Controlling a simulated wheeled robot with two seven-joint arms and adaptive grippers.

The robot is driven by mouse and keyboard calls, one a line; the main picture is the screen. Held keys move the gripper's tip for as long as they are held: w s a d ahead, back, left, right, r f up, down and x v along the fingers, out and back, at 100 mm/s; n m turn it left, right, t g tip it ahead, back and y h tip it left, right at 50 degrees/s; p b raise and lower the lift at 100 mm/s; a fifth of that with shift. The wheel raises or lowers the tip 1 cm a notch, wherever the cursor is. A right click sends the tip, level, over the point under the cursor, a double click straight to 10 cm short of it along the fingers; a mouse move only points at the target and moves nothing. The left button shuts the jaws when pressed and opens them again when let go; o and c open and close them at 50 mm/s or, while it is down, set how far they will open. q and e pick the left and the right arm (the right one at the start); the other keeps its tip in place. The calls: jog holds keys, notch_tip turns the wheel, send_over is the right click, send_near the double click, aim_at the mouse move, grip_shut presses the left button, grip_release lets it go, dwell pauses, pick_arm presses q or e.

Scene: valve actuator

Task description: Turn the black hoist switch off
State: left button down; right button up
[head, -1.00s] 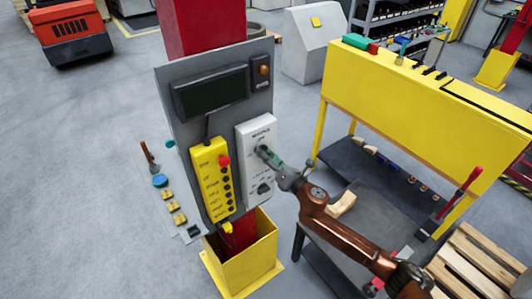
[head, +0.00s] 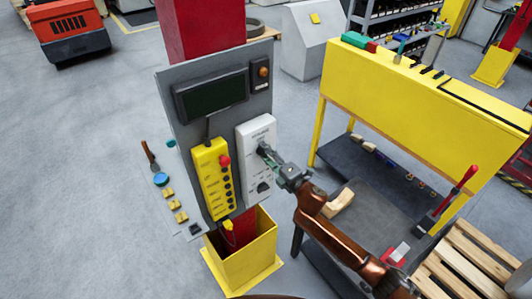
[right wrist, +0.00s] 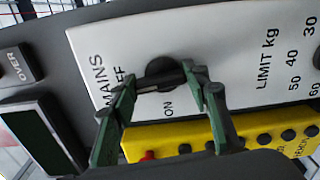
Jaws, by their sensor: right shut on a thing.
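The black hoist switch (right wrist: 162,72) is a round knob with a raised bar on the white panel (right wrist: 240,50), beside the letters MAINS, a partly hidden OFF and ON. My right gripper (right wrist: 163,82) has its two green-grey fingers closed on either side of the bar. In the head view the right gripper (head: 265,150) reaches the upper part of the white panel (head: 253,133) from the right and hides most of the switch. My left gripper is not in view.
A yellow control box (head: 211,180) with a red button hangs left of the white panel. A dark screen (head: 211,93) is above. The grey board is on a red column (head: 200,25). A yellow workbench (head: 425,105) stands to the right.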

jog(key=shift+w+d+m, duration=0.15)
jog(key=shift+d+m, duration=0.15)
jog(key=o, duration=1.1)
jog(key=shift+d, duration=0.15)
jog(key=shift+o, duration=0.3)
jog(key=shift+a, duration=0.3)
jog(key=v, duration=1.2)
jog(key=shift+f, duration=0.1)
